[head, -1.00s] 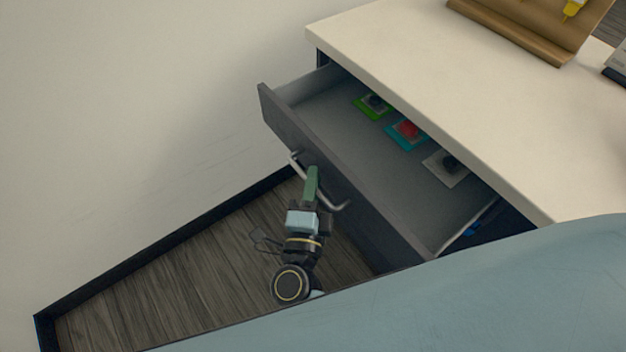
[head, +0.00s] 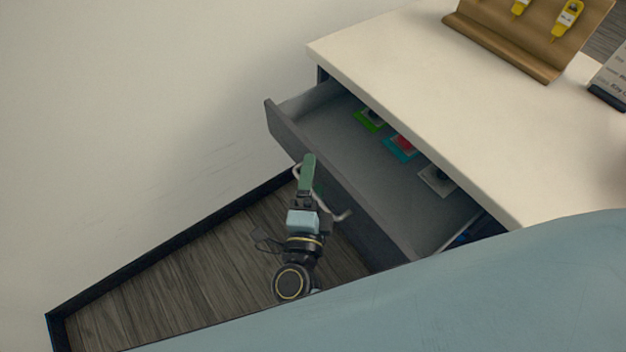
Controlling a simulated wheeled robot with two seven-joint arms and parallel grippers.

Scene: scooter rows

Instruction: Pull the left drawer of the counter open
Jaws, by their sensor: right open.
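The counter (head: 410,65) has a pale top. Its left drawer (head: 345,185) is dark grey and stands partly open, with a grey inside. A curved metal handle (head: 338,215) is on the drawer's front. My right gripper (head: 308,172) is open at the handle, with its green fingers overlapping the handle's upper left end. I cannot tell whether they touch it. In the drawer lie a green-edged card (head: 369,121), a teal-edged card (head: 401,148) and a pale card (head: 437,181), each partly hidden by the counter top. My left gripper does not show.
A brown wooden stand (head: 505,40) with yellow tags (head: 567,18) is on the counter, beside a dark-based sign (head: 607,95). A plain wall (head: 130,130) rises at left. Bare wooden floor (head: 180,275) lies below the drawer.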

